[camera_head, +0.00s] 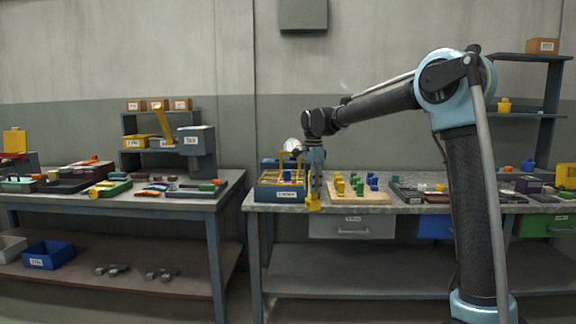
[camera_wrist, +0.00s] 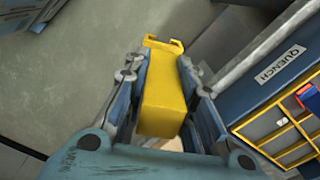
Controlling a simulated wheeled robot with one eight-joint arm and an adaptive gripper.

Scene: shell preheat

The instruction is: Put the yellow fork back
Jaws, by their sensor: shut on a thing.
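The yellow fork (camera_wrist: 163,95) is a thick yellow block with two short prongs at its far end. My gripper (camera_wrist: 165,78) is shut on it, with one finger along each side. In the head view the fork (camera_head: 314,204) hangs below my gripper (camera_head: 315,188), at the front edge of the right bench. The blue bin labelled QUENCH (camera_wrist: 262,86) lies just right of the gripper in the wrist view. In the head view this bin (camera_head: 278,194) stands just left of the gripper, with a yellow grid inside.
A wooden board (camera_head: 358,197) with yellow, green and blue pieces lies right of the gripper. The right bench (camera_head: 400,208) has drawers below. A left bench (camera_head: 150,204) holds trays and tools. A gap of floor separates the benches.

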